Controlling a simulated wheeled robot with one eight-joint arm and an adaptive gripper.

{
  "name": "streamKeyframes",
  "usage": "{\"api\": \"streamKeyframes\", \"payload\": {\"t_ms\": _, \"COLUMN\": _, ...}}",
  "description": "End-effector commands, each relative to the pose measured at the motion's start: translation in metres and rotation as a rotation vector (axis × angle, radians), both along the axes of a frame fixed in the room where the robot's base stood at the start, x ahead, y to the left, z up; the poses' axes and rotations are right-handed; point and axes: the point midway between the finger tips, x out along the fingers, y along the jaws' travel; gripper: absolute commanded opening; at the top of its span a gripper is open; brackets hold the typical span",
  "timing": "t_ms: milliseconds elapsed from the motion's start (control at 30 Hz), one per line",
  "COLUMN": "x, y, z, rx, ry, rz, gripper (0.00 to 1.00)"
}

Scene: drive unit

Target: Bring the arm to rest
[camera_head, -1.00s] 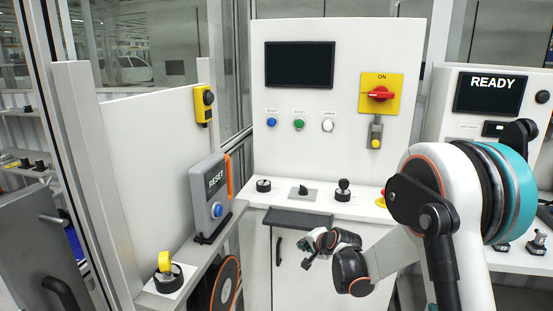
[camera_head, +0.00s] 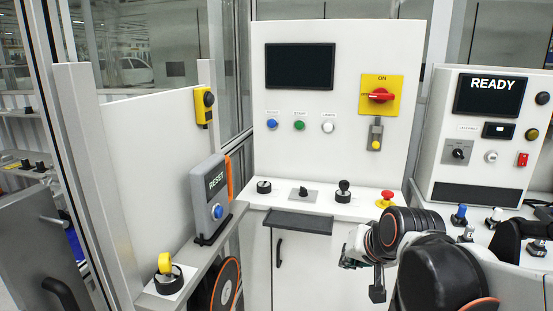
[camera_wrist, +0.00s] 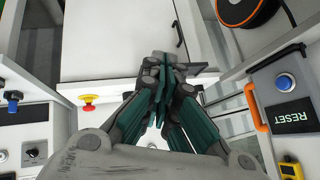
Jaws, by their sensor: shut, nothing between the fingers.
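My gripper (camera_wrist: 166,66) fills the middle of the wrist view, its dark green-grey fingers closed together with nothing between them. In the head view my arm is folded at the lower right, with the gripper end (camera_head: 352,258) in front of the white cabinet's right side. The gripper hangs below the console shelf level and looks apart from the cabinet, though the exact gap cannot be told. Its fingertips are small and partly hidden in the head view.
The console's red emergency button (camera_head: 386,198) sits just behind my arm. A RESET box (camera_head: 211,197) stands on the left ledge beside a yellow-topped knob (camera_head: 165,264). A panel reading READY (camera_head: 489,97) stands at right. Open room lies left of my gripper, before the cabinet.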

Motion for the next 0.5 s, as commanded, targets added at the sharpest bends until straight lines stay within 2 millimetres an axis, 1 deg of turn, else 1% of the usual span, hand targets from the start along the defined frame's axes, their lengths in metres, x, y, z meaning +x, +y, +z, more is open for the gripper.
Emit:
{"api": "streamKeyframes", "payload": {"t_ms": 33, "x": -0.018, "y": -0.003, "z": 0.002, "rx": -0.026, "ry": 0.004, "rz": 0.015, "gripper": 0.00}}
{"api": "streamKeyframes", "payload": {"t_ms": 133, "x": -0.049, "y": -0.010, "z": 0.003, "rx": -0.082, "ry": 0.014, "rz": 0.049, "gripper": 0.00}}
{"api": "streamKeyframes", "payload": {"t_ms": 300, "x": -0.100, "y": -0.021, "z": -0.002, "rx": -0.175, "ry": 0.033, "rz": 0.106, "gripper": 0.00}}
{"api": "streamKeyframes", "payload": {"t_ms": 400, "x": -0.127, "y": -0.027, "z": -0.008, "rx": -0.226, "ry": 0.046, "rz": 0.138, "gripper": 0.00}}
{"api": "streamKeyframes", "payload": {"t_ms": 500, "x": -0.148, "y": -0.031, "z": -0.014, "rx": -0.267, "ry": 0.056, "rz": 0.164, "gripper": 0.00}}
